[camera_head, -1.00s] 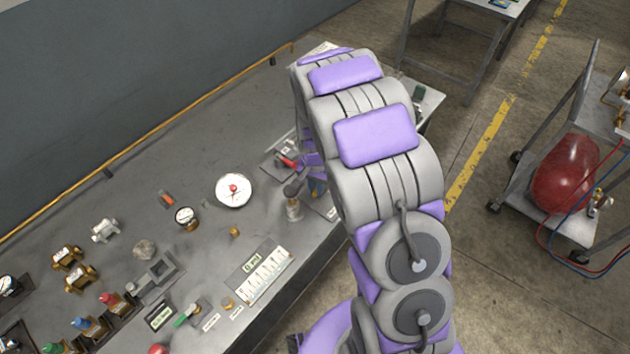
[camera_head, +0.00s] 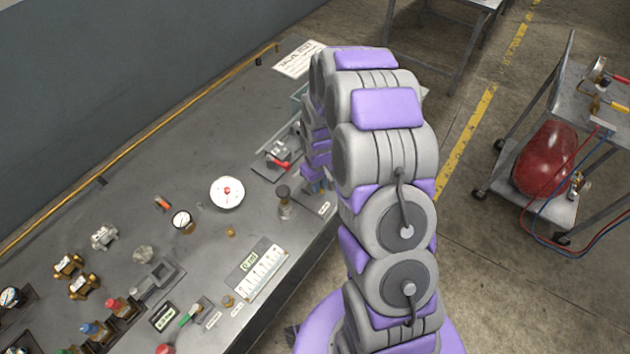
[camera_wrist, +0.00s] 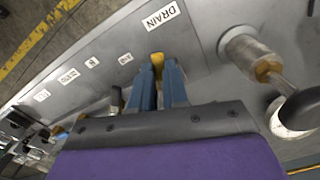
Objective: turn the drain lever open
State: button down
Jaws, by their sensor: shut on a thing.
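In the wrist view, my gripper (camera_wrist: 159,68) has its two blue fingers close together on a small yellow piece (camera_wrist: 157,58). It sits beside the white DRAIN label (camera_wrist: 160,17), so it appears to be the drain lever. Most of it is hidden between the fingers, and its angle cannot be told. In the head view, my gripper (camera_head: 318,186) is low at the bench's front right edge, near a small white label (camera_head: 325,208). My arm hides part of that area, and the lever does not show there.
A metal cylinder with a dark knob (camera_head: 284,203) stands just left of my gripper; it also shows in the wrist view (camera_wrist: 250,52). A red-handled valve (camera_head: 281,158) lies behind it. A cart (camera_head: 530,190) stands right.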

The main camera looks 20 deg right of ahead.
jog(key=shift+w+d+n+p, duration=0.1)
jog(key=shift+d+n+p, duration=0.25)
jog(key=shift+n, duration=0.6)
jog(key=shift+w+d+n+p, duration=0.15)
jog(key=shift+n+p, duration=0.25)
jog(key=shift+n, duration=0.55)
jog(key=shift+s+d, duration=0.1)
jog(key=c, duration=1.1)
grip_release()
jog(key=shift+d, duration=0.1)
jog(key=shift+r, duration=0.1)
notch_tip(320, 180, up, 17)
jog(key=shift+r+p, duration=0.1)
jog(key=shift+p, duration=0.55)
